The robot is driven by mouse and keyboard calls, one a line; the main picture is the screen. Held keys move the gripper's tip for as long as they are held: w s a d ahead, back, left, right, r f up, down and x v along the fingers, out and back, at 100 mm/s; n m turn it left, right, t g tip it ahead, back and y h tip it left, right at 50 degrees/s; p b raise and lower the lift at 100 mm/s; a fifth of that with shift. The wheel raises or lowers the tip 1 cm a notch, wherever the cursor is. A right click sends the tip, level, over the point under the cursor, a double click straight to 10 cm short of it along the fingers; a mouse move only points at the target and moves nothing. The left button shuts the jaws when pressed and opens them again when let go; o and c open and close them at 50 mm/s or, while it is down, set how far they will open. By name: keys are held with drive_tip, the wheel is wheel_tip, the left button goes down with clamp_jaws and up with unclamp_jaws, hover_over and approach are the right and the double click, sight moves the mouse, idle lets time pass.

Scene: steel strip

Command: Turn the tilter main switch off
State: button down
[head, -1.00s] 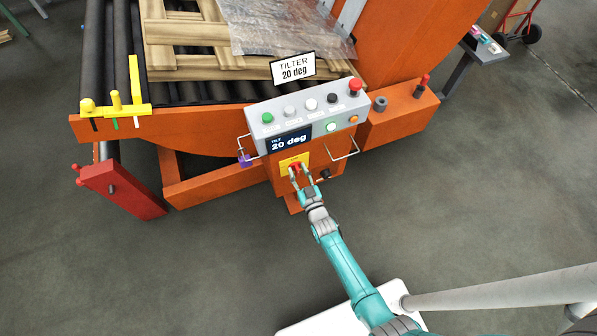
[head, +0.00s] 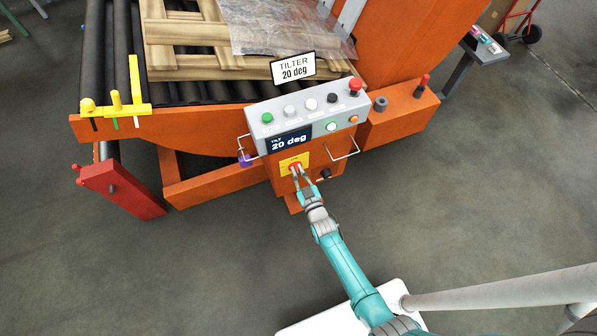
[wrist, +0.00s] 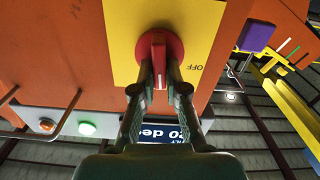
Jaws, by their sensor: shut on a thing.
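The tilter main switch (wrist: 160,42) is a red rotary handle on a yellow plate (wrist: 205,45), on the orange front below the control panel. In the wrist view an "OFF" mark shows on the plate, upside down, beside the handle. My gripper (wrist: 160,75) has its two fingers on either side of the red handle and is shut on it. In the head view my gripper (head: 299,173) reaches the yellow plate (head: 292,162) from below and partly covers the switch. The handle lies roughly along the picture's vertical in the wrist view.
The grey control panel (head: 275,106) above carries several buttons and a display (head: 290,141) reading "20 deg". Wire guards (head: 345,150) stick out at its sides. The floor in front is clear.

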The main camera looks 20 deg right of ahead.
drive_tip(key=shift+a+f+n, duration=0.2)
drive_tip(key=shift+n, duration=2.5)
drive_tip(key=shift+a+f+n, duration=0.15)
drive_tip(key=shift+f+n, duration=0.05)
drive_tip(key=shift+n, duration=2.5)
drive_tip(key=shift+a+f+n, duration=0.2)
drive_tip(key=shift+n, duration=2.5)
drive_tip(key=c, duration=1.2)
unclamp_jaws()
drive_tip(key=s, duration=1.2)
